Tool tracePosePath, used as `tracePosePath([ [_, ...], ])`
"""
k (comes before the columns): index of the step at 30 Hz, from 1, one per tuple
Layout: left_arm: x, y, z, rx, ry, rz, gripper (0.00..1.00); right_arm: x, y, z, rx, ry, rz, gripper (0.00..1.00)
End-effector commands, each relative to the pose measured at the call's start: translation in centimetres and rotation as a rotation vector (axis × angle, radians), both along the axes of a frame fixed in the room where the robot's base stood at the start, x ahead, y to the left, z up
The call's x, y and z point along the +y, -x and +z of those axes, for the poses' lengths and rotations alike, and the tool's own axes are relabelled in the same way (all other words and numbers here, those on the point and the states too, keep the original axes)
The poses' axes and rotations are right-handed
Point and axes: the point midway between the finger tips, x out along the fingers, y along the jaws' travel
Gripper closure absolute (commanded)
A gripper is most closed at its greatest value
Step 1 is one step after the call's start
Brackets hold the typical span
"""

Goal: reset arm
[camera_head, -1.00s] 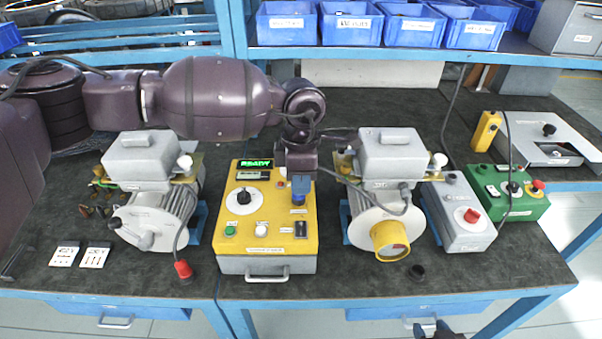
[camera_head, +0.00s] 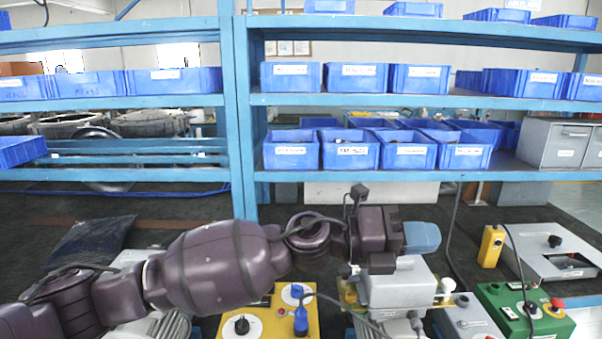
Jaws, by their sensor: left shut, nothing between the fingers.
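My left arm comes in from the left, and its dark purple links cross the lower picture. My left gripper (camera_head: 422,237) is at the arm's end, pointing right, above the grey-topped blower (camera_head: 397,287). Its pale blue fingers are shut and empty. A blue plug (camera_head: 301,318) with a cable stands upright on the yellow control box (camera_head: 265,326), left of and below the gripper. The lower part of that box is cut off by the picture's edge. My right gripper is not in view.
Behind the bench stands a blue shelf rack (camera_head: 340,103) with several blue bins (camera_head: 350,155). To the right are a green box (camera_head: 520,318) with a red button, a yellow pendant (camera_head: 491,246) and a grey case (camera_head: 550,250). My arm partly covers another blower at left.

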Motion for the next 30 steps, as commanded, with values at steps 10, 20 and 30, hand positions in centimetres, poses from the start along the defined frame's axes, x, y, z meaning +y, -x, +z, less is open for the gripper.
tracePosePath([
  [10, 7.5, -6.1, -0.4, 0.653, 0.418, 0.323, 1.0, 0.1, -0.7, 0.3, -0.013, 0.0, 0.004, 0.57],
  [20, 17.9, -9.7, -8.8, 1.167, 0.688, 0.594, 1.0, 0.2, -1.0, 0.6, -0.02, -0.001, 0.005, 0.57],
  [30, 29.0, -7.5, -21.0, 1.573, 0.916, 0.85, 1.0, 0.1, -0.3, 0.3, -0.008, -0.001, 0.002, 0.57],
])
